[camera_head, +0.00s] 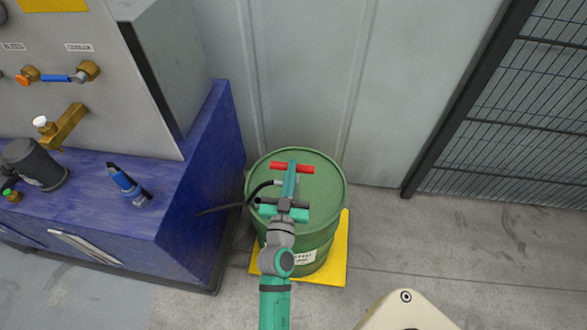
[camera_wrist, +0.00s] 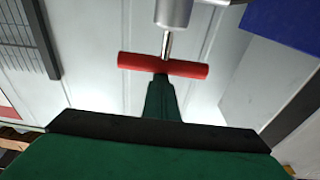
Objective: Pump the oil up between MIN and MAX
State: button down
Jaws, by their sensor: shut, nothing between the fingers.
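A green oil drum (camera_head: 322,185) stands upright near the wall. A pump with a red T-handle (camera_head: 305,169) is on its top, largely hidden by my gripper in the head view. The red handle (camera_wrist: 190,69) spans the wrist view, with a thin metal rod (camera_wrist: 167,45) joining it to a grey cylinder (camera_wrist: 174,12). My gripper (camera_head: 291,166) is shut and empty, its fingertips at the middle of the handle. In the wrist view the fingertips (camera_wrist: 161,80) meet the handle's edge; I cannot tell whether they touch it. No MIN or MAX mark is readable.
A black hose (camera_head: 232,206) runs from the drum towards the blue cabinet (camera_head: 200,190) at left. The cabinet's panel carries valves (camera_head: 72,77). The drum stands on a yellow base (camera_head: 338,262). A mesh fence (camera_head: 510,110) stands at right, with clear floor before it.

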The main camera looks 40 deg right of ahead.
jog(key=s+a+r, duration=0.2)
jog(key=s+a, duration=0.3)
jog(key=a, duration=0.2)
jog(key=shift+s+r, duration=0.25)
jog(key=shift+s, duration=0.1)
dwell(0.5)
dwell(1.6)
